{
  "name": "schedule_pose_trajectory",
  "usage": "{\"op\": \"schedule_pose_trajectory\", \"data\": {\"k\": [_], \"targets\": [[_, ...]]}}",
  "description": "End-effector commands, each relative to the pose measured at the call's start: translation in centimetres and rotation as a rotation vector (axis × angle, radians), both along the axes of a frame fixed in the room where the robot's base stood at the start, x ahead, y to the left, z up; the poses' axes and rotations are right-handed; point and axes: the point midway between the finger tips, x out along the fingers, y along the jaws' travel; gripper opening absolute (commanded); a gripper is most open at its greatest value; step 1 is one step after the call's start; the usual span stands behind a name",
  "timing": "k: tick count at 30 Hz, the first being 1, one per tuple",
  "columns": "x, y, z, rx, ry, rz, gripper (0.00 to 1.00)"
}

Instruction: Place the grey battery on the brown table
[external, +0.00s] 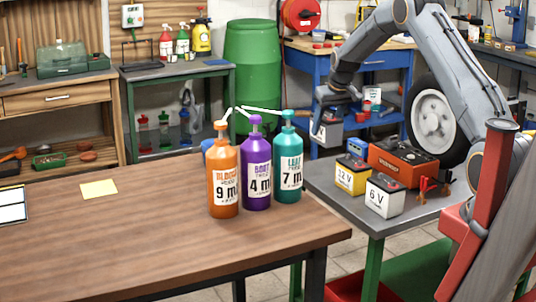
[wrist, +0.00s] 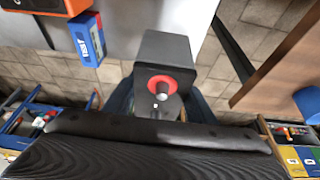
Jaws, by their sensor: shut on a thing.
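My gripper (external: 328,107) is shut on the grey battery (external: 324,132), held in the air beyond the grey table's far edge. In the wrist view the battery (wrist: 178,48) is a dark grey box with a red-ringed terminal, over the gap between the two tables. My dark gripper (wrist: 160,110) partly hides it. The brown table (external: 150,240) fills the front left of the external view, apart from the battery. Its edge (wrist: 275,85) shows at the right of the wrist view.
Orange (external: 223,180), purple (external: 256,175) and teal (external: 288,165) pump bottles stand at the brown table's right end. A yellow note (external: 98,188) lies left; much tabletop is clear.

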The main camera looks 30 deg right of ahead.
Motion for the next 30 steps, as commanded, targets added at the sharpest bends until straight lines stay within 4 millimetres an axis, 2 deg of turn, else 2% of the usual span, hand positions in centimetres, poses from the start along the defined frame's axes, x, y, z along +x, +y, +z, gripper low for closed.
{"op": "schedule_pose_trajectory", "data": {"k": [7,16,21,29,30], "targets": [[0.2,0.0,1.5,-0.001,-0.009,0.0,0.0],[0.2,0.0,8.2,-0.002,-0.01,0.0,0.0],[0.2,0.0,11.1,-0.002,-0.009,0.0,0.0],[0.2,0.0,13.9,-0.001,-0.008,0.0,0.0],[0.2,0.6,13.7,-0.001,-0.005,0.007,0.0]]}}
